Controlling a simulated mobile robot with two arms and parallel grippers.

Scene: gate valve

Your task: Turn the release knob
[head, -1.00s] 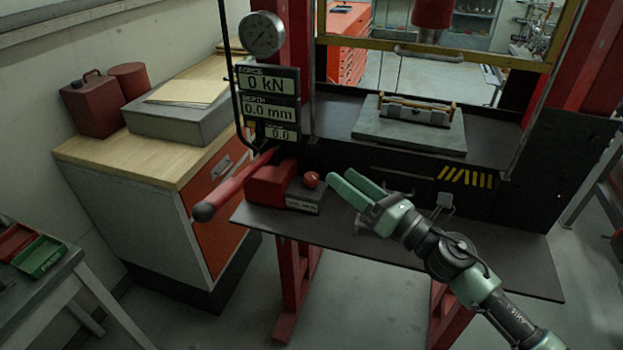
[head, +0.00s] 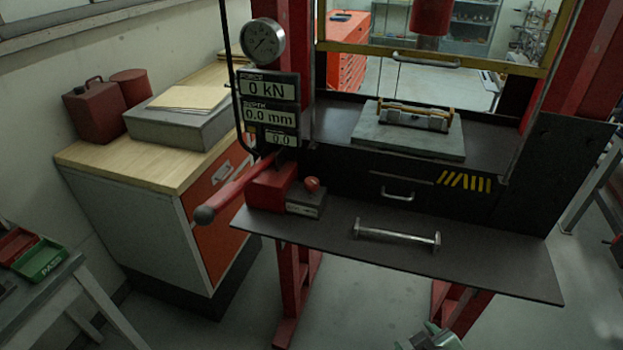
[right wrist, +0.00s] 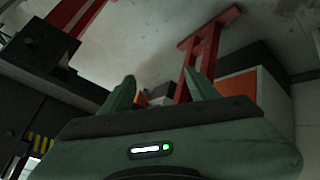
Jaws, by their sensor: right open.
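A red ball-shaped knob (head: 312,184) sits on a small grey labelled block (head: 305,200) at the left of the press's dark shelf, beside a red housing with a long red lever (head: 235,190). In the head view only a bit of my right arm (head: 432,338) shows at the bottom edge, well apart from the knob. In the right wrist view my right gripper (right wrist: 160,92) is open, its two green fingers apart with nothing clearly between them. My left gripper is not in view.
A silver bar handle (head: 397,235) is at the shelf's (head: 480,260) middle. A cabinet (head: 150,180) stands left. The shelf between knob and handle is clear.

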